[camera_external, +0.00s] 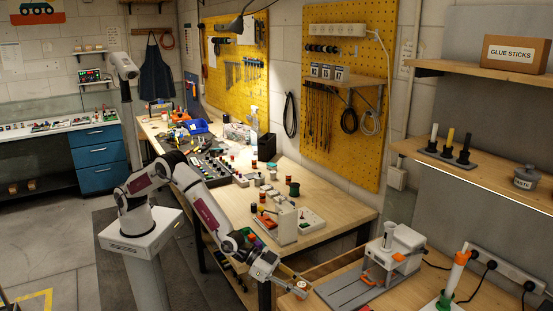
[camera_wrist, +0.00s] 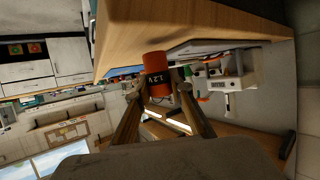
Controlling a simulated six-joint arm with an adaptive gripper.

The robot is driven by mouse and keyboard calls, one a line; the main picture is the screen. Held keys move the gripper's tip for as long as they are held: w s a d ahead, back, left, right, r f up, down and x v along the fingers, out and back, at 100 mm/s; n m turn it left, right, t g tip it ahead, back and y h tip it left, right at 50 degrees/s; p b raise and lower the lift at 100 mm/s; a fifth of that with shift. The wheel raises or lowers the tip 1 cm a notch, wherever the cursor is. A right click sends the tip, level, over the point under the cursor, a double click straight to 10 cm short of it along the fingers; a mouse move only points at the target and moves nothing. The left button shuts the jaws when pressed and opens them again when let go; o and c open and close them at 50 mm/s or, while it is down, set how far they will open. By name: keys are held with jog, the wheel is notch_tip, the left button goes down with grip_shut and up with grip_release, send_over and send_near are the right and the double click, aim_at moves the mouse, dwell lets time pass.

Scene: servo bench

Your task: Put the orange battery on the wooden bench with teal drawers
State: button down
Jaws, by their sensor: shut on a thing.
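The orange battery (camera_wrist: 155,62) has a black band marked "1.2V". In the wrist view it sits between the fingertips of my gripper (camera_wrist: 156,90), which is shut on it. In the external view my gripper (camera_external: 297,287) is low at the bottom centre, by the left end of the near right workbench; the battery is too small there to make out clearly. The wooden bench with teal drawers (camera_external: 98,160) stands against the back wall at far left, well away from my gripper. Small items lie along its pale top (camera_external: 20,138).
The long middle workbench (camera_external: 340,208) is crowded with tools, jars and a white device. The near right workbench (camera_external: 388,308) carries a grey-and-white machine (camera_external: 398,248) and an orange-white tool (camera_external: 453,275). Shelves (camera_external: 480,172) hang at right. Open floor (camera_external: 50,235) lies at left.

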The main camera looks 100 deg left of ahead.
jog(key=shift+f, duration=0.5)
jog(key=shift+f, duration=0.15)
jog(key=c, duration=1.8)
grip_release()
jog(key=v, duration=1.2)
